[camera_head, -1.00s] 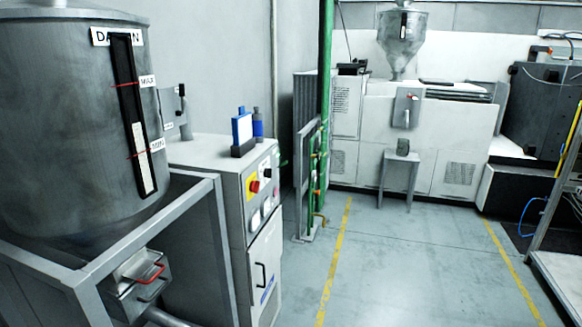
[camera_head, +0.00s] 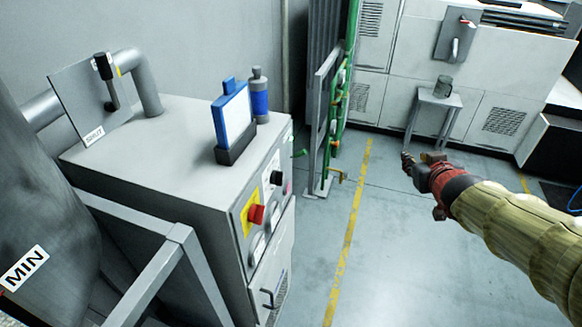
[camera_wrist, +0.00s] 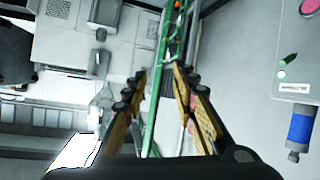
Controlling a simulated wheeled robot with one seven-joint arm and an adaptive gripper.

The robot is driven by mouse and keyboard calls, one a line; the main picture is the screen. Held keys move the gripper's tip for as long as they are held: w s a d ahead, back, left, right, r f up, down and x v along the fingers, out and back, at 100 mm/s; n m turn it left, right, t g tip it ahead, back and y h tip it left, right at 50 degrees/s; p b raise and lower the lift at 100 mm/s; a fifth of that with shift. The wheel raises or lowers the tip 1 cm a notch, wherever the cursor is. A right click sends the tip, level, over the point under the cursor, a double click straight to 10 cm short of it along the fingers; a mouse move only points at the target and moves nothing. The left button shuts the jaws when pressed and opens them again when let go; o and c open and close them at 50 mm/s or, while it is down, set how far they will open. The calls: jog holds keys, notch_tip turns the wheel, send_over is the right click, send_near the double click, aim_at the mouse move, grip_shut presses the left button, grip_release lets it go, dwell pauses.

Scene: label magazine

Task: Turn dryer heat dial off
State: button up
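The dryer cabinet (camera_head: 160,165) stands at left in the head view, with a control panel on its right-facing side. A black knob on a white plate (camera_head: 276,177) sits high on this panel and looks like the heat dial; its marks are too small to read. A red button on a yellow plate (camera_head: 255,214) is beside it, nearer to me. My gripper (camera_head: 421,158) is well to the right of the panel, in free air, touching nothing. In the wrist view its two fingers (camera_wrist: 159,72) are spread with nothing held between them.
A blue-framed display (camera_head: 232,118) and a blue bottle (camera_head: 260,97) stand on the cabinet top. A metal frame (camera_head: 175,245) is in front at left. Green pipes (camera_head: 341,110) rise behind. A small stool (camera_head: 434,105) stands farther back. The floor between cabinet and gripper is clear.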

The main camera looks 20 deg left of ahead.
aim_at(278, 178)
jog(key=w+a+f+n+g+y+p, duration=0.1)
jog(key=w+a+f+n+y+p, duration=0.1)
jog(key=w+a+y, duration=0.35)
jog(key=w+a+f+n+y+p, duration=0.1)
jog(key=w+a+n+y+p, duration=0.15)
jog(key=a, duration=0.55)
jog(key=s+a+f+n+g+y+p, duration=0.45)
jog(key=s+a+f+g+y, duration=0.45)
jog(key=s+a, duration=0.35)
jog(key=a+g, duration=0.1)
jog(key=a, duration=0.6)
jog(key=shift+r+h, duration=0.3)
jog(key=shift+r, duration=0.15)
jog(key=shift+w, duration=0.1)
jog(key=shift+c, duration=1.3)
jog(key=shift+d, duration=0.1)
jog(key=c, duration=0.4)
grip_shut()
